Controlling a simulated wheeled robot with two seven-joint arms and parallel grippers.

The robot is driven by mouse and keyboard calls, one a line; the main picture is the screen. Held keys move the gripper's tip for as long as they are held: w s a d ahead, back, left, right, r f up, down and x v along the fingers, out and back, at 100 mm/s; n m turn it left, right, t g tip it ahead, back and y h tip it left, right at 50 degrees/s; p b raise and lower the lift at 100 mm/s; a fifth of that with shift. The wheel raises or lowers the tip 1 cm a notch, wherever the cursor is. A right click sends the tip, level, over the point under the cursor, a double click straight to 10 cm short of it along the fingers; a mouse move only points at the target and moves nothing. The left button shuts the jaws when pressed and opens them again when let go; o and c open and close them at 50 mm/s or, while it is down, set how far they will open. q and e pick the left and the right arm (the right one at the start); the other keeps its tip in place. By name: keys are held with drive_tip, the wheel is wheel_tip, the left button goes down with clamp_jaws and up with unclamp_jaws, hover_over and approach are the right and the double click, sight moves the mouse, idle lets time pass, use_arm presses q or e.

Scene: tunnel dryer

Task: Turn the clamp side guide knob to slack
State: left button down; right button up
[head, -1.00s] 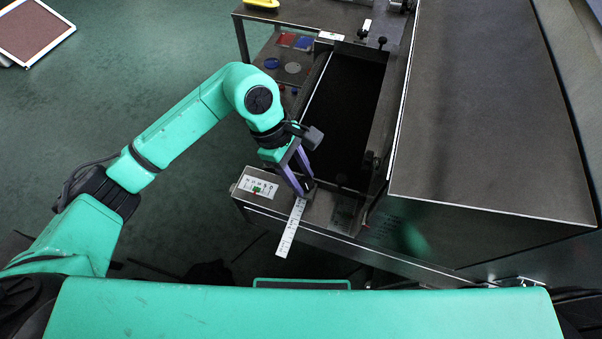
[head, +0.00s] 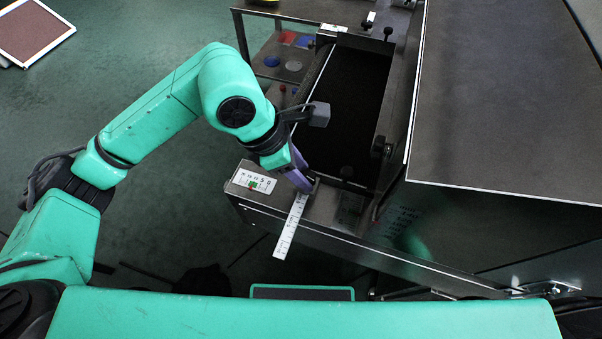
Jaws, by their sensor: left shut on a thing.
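My left gripper (head: 304,184) reaches down to the front end of the machine's dark bed. Its purple fingers are shut on the clamp side guide knob, which the fingers and wrist almost wholly hide. A white scale strip (head: 291,228) sticks out toward me from just below the fingertips. A small white plate with a printed scale and a green mark (head: 254,181) lies on the front ledge, left of the fingers. I cannot read the knob's turn angle. My right gripper is not in view.
The dark bed (head: 352,100) runs away behind the gripper. A black knob (head: 381,148) stands on its right side, and another (head: 388,32) at the far end. A large grey hood (head: 505,100) bounds the right. A side shelf (head: 290,50) holds coloured pieces. Open floor lies left.

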use_arm(q)
drive_tip(key=shift+s+n+t+y+b, duration=0.1)
drive_tip(key=shift+n+t+y+b, duration=0.35)
drive_tip(key=shift+n+b, duration=0.8)
drive_tip(key=shift+r+n+t, duration=0.1)
drive_tip(key=shift+n+t, duration=0.15)
drive_tip(key=shift+n, duration=0.2)
drive_tip(key=shift+c, duration=2.1)
unclamp_jaws()
drive_tip(key=v, duration=1.4)
drive_tip(key=shift+a+r+p, duration=0.2)
drive_tip(key=shift+p, duration=0.15)
